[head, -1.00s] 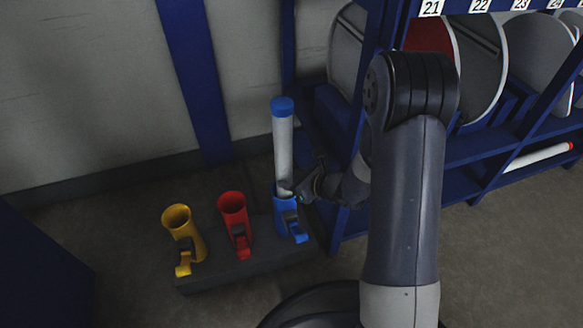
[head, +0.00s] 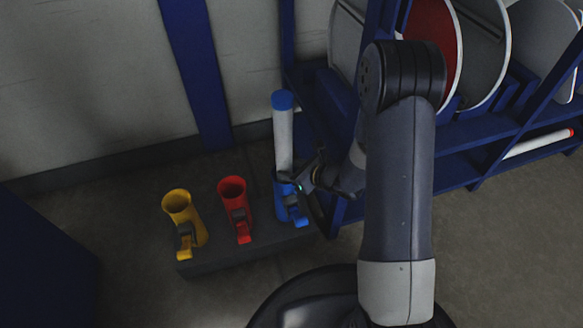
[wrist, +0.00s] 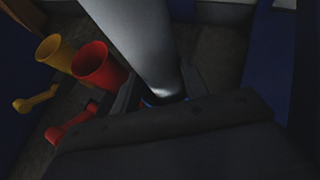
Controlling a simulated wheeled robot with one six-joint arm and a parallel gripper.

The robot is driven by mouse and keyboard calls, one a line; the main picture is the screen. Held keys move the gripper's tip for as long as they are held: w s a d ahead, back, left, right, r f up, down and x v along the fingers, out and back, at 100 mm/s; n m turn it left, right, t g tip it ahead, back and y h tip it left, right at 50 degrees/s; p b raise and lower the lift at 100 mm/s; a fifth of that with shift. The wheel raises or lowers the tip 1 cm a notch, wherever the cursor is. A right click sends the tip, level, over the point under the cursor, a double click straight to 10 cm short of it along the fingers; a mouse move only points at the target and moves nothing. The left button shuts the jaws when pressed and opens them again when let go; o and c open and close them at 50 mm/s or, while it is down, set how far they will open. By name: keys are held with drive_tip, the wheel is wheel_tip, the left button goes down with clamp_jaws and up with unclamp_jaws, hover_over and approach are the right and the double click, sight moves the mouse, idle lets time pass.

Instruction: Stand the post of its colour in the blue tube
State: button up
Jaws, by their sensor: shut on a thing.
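The post (head: 283,138) is white with a blue cap and stands nearly upright at the blue tube (head: 290,205). Its lower end is at the blue tube's mouth or inside it; my gripper hides part of that spot. My gripper (head: 285,177) is shut on the post low down, just above the tube. In the wrist view the white post (wrist: 135,40) runs down between the jaws, and a little blue shows at its foot.
A red tube (head: 232,190) and a yellow tube (head: 178,208) stand to the left on the same dark base (head: 255,247). A blue rack (head: 480,130) with round signs is at the right. A white post with a red end (head: 540,143) lies on its low shelf.

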sight(291, 149)
drive_tip(key=shift+f, duration=0.75)
drive_tip(key=o, duration=1.4)
drive_tip(key=shift+o, duration=0.2)
drive_tip(key=shift+r, duration=0.1)
wheel_tip(291, 149, up, 10)
drive_tip(key=p, duration=0.4)
